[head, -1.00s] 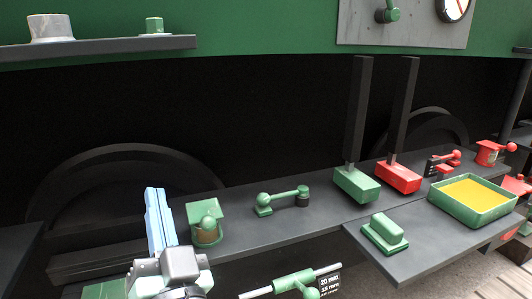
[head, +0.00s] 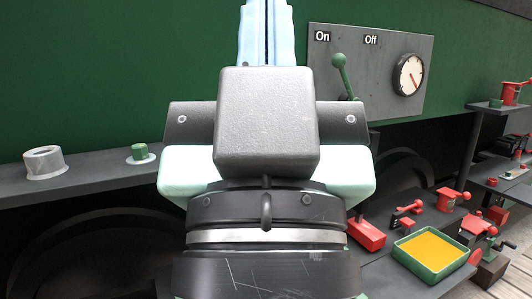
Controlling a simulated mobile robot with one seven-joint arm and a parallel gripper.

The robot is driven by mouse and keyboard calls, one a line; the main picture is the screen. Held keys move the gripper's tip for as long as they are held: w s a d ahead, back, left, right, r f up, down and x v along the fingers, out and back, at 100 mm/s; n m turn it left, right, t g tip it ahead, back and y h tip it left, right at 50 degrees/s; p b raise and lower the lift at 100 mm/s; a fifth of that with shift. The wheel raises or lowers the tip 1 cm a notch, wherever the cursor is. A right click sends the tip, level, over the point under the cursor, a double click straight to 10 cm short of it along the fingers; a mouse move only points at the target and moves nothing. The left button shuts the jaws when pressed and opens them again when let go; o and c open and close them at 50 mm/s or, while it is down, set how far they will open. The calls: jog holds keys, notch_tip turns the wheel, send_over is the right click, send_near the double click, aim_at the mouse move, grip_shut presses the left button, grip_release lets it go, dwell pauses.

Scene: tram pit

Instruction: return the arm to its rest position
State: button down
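My gripper (head: 266,10) fills the middle of the head view, raised and pointing up. Its two light blue fingers lie side by side with only a thin dark line between them, so it looks shut. Their tips run past the top edge of the picture. No object shows in the fingers. The gripper body and wrist hide the middle of the shelf and bench behind.
A grey panel (head: 440,62) with "On" and "Off" labels bears a green lever (head: 343,75) and a dial (head: 409,75). At left a shelf (head: 90,184) holds a grey ring (head: 44,160) and a green plug (head: 139,153). A green tray (head: 436,277) with yellow content stands lower right.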

notch_tip(320, 180, up, 22)
jog(key=p, duration=1.9)
jog(key=shift+f, duration=0.1)
